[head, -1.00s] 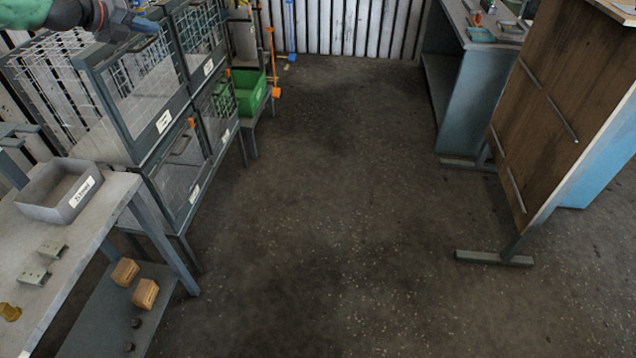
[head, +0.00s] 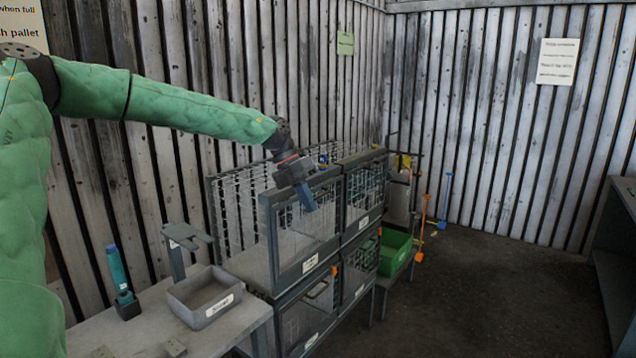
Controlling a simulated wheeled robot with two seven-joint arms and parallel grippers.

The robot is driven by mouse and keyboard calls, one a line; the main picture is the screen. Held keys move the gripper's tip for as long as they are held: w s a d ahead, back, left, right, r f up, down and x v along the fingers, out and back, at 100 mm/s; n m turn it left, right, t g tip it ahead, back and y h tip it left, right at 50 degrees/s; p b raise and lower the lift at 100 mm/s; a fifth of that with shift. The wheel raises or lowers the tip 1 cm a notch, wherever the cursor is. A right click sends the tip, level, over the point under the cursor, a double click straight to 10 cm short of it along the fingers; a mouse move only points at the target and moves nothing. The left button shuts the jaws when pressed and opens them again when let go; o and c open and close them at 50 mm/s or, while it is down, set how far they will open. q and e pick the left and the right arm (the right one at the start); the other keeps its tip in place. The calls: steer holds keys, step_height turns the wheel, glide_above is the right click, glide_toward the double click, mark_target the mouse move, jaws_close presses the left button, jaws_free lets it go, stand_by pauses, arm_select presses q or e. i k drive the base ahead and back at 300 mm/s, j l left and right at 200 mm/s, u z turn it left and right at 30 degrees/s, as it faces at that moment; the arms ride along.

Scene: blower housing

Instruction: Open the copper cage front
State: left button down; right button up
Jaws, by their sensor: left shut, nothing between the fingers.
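A stack of dark-framed wire cages stands against the back wall, two above and two below. The upper near cage front (head: 309,239) looks closed, with a white label (head: 310,263) too small to read. The upper far front (head: 362,196), lower near front (head: 303,317) and lower far front (head: 358,268) also look closed. I cannot tell which one is copper. My left gripper (head: 307,198) is shut and empty, pointing down at the top of the upper near front. I cannot tell whether it touches the frame. My right gripper is out of view.
A grey labelled bin (head: 204,300) and a teal bottle-like tool (head: 119,275) stand on the bench (head: 140,330) at left. A green crate (head: 394,252) sits beyond the cages. The floor (head: 470,300) right of the cages is clear.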

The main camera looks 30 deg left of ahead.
mark_target(278, 276)
steer(key=i+j, duration=1.05)
steer(key=i+j+z, duration=0.05)
